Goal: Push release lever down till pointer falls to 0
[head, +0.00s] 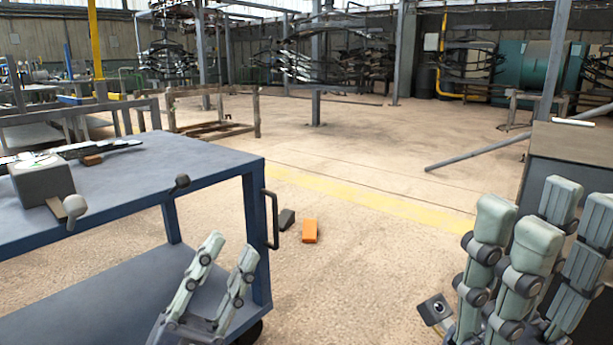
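A grey box (38,186) sits on the top of the blue cart at the left. Its pale upper face carries faint markings, and I cannot make out a pointer or a reading. A short lever with a rounded grey knob (74,206) sticks out at its front right. A second, dark knob (181,181) on a thin stem stands at the cart's front edge; what it belongs to is unclear. My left gripper (231,252) is below and right of both knobs, in front of the cart, fingers apart and empty. My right gripper (540,215) is at the far right, fingers spread and empty.
The blue cart (140,168) has a lower shelf and a side handle (272,218). An orange block (310,231) and a dark block (287,219) lie on the floor. A grey cabinet (570,145) stands at the right. The floor between is open.

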